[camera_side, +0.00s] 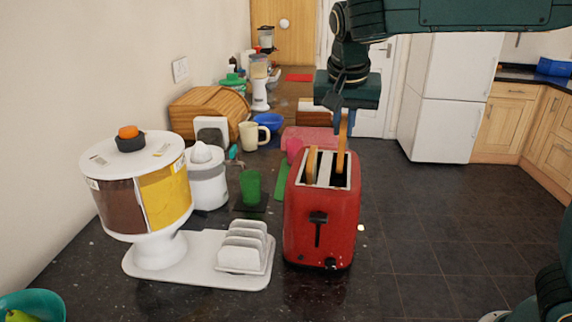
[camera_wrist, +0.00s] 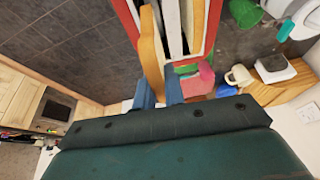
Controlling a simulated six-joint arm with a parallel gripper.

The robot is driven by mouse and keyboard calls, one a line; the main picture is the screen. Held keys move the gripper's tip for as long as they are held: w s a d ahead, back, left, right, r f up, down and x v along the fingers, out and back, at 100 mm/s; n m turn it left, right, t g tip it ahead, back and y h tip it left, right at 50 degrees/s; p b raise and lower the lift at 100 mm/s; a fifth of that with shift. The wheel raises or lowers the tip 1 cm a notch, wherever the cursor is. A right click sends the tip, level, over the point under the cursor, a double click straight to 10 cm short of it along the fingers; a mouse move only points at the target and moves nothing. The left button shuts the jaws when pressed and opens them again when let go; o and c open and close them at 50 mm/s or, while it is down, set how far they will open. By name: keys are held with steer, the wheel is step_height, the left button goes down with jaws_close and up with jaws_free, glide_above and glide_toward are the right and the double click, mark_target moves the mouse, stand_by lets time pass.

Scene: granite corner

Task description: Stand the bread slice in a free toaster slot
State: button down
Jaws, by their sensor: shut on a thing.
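The red toaster (camera_side: 322,222) stands upright on the dark counter, its two slots facing up. One bread slice (camera_side: 311,166) stands in its left slot; it also shows in the wrist view (camera_wrist: 198,22). My gripper (camera_side: 341,120) is above the toaster, shut on another bread slice (camera_side: 342,152). That slice is upright, with its lower end at the right slot. In the wrist view the held slice (camera_wrist: 151,52) is between the blue fingertips (camera_wrist: 158,93) and overlaps the toaster's edge. I cannot tell whether its lower edge is inside the slot.
A white toast rack (camera_side: 243,248) and a cereal dispenser (camera_side: 140,190) stand left of the toaster. The counter ends just right of the toaster.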

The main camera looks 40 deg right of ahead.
steer(key=shift+f, duration=3.15)
steer(key=c, duration=1.4)
jaws_free()
steer(key=shift+r, duration=3.9)
steer(key=shift+r, duration=0.1)
